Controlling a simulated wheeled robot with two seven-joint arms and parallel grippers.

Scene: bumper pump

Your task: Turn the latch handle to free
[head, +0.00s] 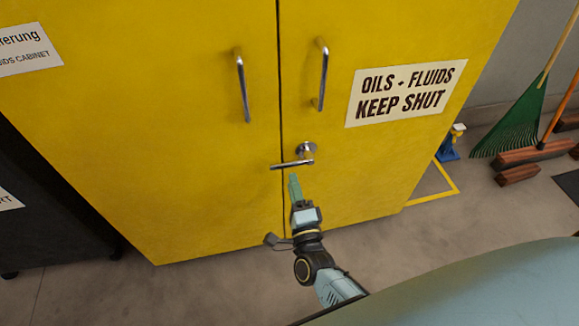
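The latch handle (291,164) is a silver lever on a round plate on the right door of the yellow cabinet (190,180). The lever points left, nearly level, and its free end crosses the seam between the doors. My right gripper (294,178) is just below the lever, its green fingers pointing up at it. I cannot tell whether the fingers touch the lever, or how far apart they are. Two silver pull handles, the left one (242,88) and the right one (322,76), stand above the latch. Both doors look closed. My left gripper is not in view.
A sign (405,92) is on the right door. A dark cabinet (45,205) stands at the left. A green rake (512,125), a blue object (448,146) and reddish-brown blocks (530,155) are at the right. The grey floor (200,290) before the cabinet looks clear.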

